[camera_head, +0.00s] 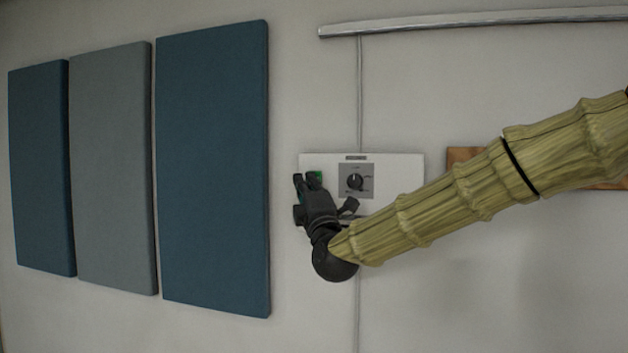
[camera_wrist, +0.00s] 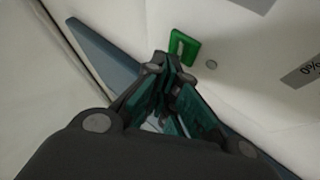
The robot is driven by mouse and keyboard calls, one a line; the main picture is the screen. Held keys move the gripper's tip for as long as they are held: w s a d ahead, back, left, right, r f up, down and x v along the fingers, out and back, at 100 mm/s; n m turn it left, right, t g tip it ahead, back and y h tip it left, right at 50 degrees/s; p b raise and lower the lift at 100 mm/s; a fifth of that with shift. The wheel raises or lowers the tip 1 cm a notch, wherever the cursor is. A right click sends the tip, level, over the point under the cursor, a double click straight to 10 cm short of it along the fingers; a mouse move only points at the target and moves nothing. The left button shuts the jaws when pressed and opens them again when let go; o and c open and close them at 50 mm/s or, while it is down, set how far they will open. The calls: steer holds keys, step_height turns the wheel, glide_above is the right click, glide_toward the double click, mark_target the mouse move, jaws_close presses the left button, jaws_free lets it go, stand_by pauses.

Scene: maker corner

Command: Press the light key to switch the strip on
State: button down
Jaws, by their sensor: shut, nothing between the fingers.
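A white control panel (camera_head: 400,172) is fixed to the wall, with a round black knob (camera_head: 355,181) on a grey square. A green key (camera_head: 317,175) sits at the panel's upper left, partly hidden by my gripper. In the wrist view the green key (camera_wrist: 184,46) shows a pale mark and stands just beyond my fingertips. My gripper (camera_head: 306,178) is shut and empty at the left part of the panel; its fingertips (camera_wrist: 166,62) come together just below the key in the wrist view. I cannot tell whether they touch it. The strip (camera_head: 470,20) is a long grey bar above the panel, and it looks unlit.
Two blue wall panels (camera_head: 212,170) and a grey one (camera_head: 112,168) hang to the left. A cable (camera_head: 359,95) runs from the strip down to the control panel. A brown board (camera_head: 465,155) is partly hidden behind my arm.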

steer(key=shift+w+d+b, duration=0.2)
steer(key=shift+w+b, duration=0.2)
steer(key=shift+w, duration=0.1)
stand_by(1.0)
steer(key=shift+s+a+b, duration=0.25)
steer(key=shift+s+b, duration=0.25)
steer(key=shift+s, duration=0.1)
steer(key=s, duration=0.2)
steer(key=s+a+b, duration=0.1)
steer(key=s+b, duration=0.1)
steer(key=s, duration=0.1)
steer(key=shift+s+a, duration=0.35)
steer(key=shift+a, duration=0.05)
steer(key=shift+f, duration=0.1)
stand_by(2.1)
